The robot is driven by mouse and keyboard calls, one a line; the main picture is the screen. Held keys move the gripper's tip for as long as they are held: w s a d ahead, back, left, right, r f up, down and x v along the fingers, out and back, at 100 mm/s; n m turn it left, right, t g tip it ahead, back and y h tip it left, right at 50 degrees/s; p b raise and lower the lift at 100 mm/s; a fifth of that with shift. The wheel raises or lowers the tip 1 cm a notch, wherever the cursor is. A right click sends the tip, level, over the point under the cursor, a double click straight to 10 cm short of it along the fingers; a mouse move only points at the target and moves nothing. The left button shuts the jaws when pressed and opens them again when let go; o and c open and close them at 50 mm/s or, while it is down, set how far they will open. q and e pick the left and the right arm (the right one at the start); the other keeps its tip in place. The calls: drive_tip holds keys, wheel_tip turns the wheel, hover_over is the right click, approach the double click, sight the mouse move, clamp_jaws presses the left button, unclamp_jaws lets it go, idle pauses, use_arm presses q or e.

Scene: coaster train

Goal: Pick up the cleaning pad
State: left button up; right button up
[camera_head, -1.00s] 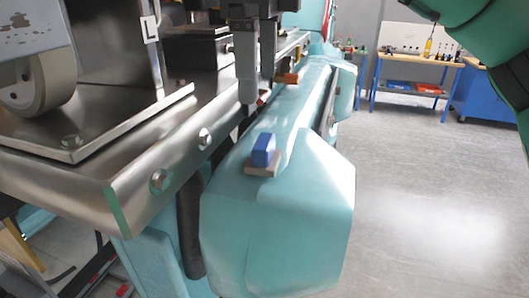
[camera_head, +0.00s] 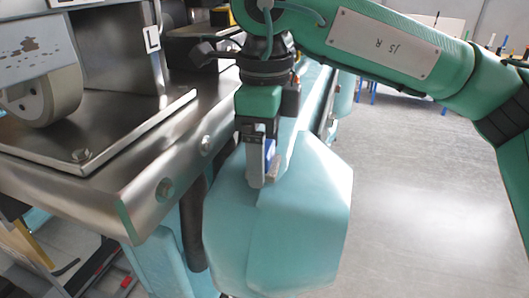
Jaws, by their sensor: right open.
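The cleaning pad (camera_head: 270,151), a small blue block on a beige base, sits on top of the rounded teal housing. My right gripper (camera_head: 262,168) points down at it from above. Its near grey finger covers most of the pad, leaving a strip of blue and a bit of the beige base in sight at the right. The right jaws are open, with the pad at the fingers. The far finger is hidden, so I cannot tell whether either finger touches the pad. My left gripper is not in view.
The teal housing (camera_head: 300,225) runs back beside a metal platform (camera_head: 130,180) with bolts along its edge. A wheel (camera_head: 45,97) and an upright plate stand on the platform at the left. Open grey floor (camera_head: 430,200) lies to the right.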

drive_tip(key=c, duration=1.1)
drive_tip(key=shift+r, duration=0.15)
drive_tip(key=shift+a+r, duration=0.1)
drive_tip(key=shift+r, duration=0.25)
wheel_tip(320, 180, up, 8)
drive_tip(key=shift+f+b, duration=0.15)
drive_tip(key=shift+b, duration=1)
drive_tip(key=shift+r, duration=0.7)
drive_tip(key=shift+o, duration=0.7)
